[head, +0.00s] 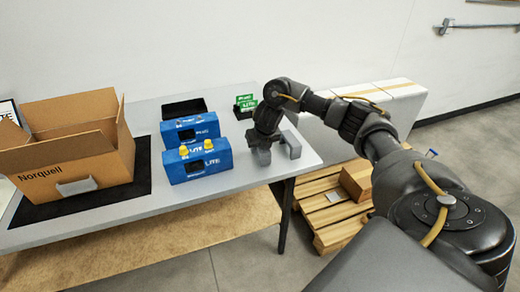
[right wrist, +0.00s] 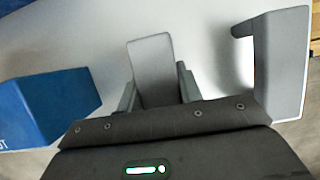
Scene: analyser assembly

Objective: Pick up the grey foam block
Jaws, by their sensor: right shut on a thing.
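My right gripper (head: 262,145) is over the right end of the table. In the right wrist view its fingers (right wrist: 157,88) are closed on both sides of a grey block (right wrist: 150,60), which I take to be the grey foam block. Its lower part is hidden between the fingers and behind the gripper body. A second grey piece (head: 291,146), shaped like a bracket, stands just right of the gripper; it also shows at the right of the wrist view (right wrist: 282,65). I cannot tell whether the held block touches the table. My left gripper is not in view.
Two blue units (head: 197,160) stand left of the gripper on the grey table (head: 160,210). Green cards in a black holder (head: 244,107) are behind it. An open cardboard box (head: 75,150) is at far left. A wooden pallet (head: 330,210) lies right of the table.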

